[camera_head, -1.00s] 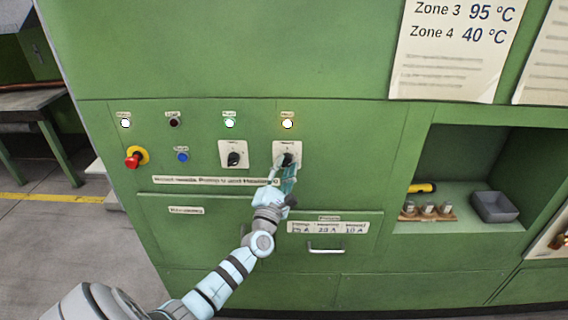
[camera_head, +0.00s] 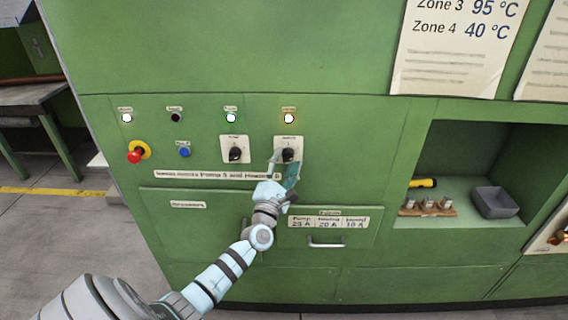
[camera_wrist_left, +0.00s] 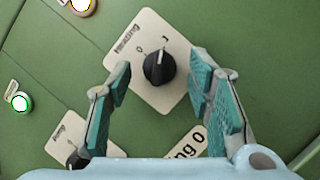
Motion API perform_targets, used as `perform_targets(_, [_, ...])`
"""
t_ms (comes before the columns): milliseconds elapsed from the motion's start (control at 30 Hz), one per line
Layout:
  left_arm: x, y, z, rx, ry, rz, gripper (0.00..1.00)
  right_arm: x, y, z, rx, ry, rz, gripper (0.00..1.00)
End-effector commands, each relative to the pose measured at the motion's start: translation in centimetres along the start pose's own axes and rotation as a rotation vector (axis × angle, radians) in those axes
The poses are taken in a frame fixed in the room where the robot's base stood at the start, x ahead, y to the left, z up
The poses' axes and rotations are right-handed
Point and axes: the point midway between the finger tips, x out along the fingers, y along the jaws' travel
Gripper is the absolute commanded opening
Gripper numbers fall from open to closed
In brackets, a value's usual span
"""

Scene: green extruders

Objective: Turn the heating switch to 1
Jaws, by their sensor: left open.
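The heating switch is a black rotary knob (camera_head: 288,155) on a white plate on the green panel. In the left wrist view the knob (camera_wrist_left: 159,68) sits on its plate, marked "Heating", with 0 to its upper left and 1 above it. A short pale mark on the knob points roughly up, towards the 1; its exact setting is hard to tell. My left gripper (camera_head: 284,166) is in front of the plate, its teal-padded fingers open. In the wrist view the open fingers (camera_wrist_left: 160,74) stand on either side of the knob, apart from it. My right gripper is not in view.
A similar pump switch (camera_head: 235,154) is left of the heating switch. A red emergency button (camera_head: 135,156) and a blue button (camera_head: 184,152) are farther left. A drawer handle (camera_head: 326,243) is below. An open niche holds a grey bin (camera_head: 494,203).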

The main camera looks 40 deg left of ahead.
Motion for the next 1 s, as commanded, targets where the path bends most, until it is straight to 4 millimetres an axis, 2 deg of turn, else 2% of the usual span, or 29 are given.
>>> perform_targets(167, [-1.3, -0.1, 0.0, 0.0, 0.0, -0.001, 0.47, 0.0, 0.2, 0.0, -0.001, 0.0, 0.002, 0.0])
perform_targets(433, [-8.6, -0.1, -0.1, 0.0, 0.002, -0.004, 0.47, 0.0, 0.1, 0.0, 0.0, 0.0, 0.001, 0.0])
perform_targets(600, [-11.6, 0.0, -0.1, 0.0, 0.001, -0.002, 0.47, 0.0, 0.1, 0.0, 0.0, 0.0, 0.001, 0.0])
perform_targets(700, [-12.2, 0.1, 0.0, 0.001, 0.0, 0.0, 0.47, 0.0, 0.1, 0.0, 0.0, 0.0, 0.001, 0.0])
perform_targets(1000, [-12.1, 0.1, 0.0, 0.0, 0.0, 0.0, 0.47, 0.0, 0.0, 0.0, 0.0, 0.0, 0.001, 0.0])
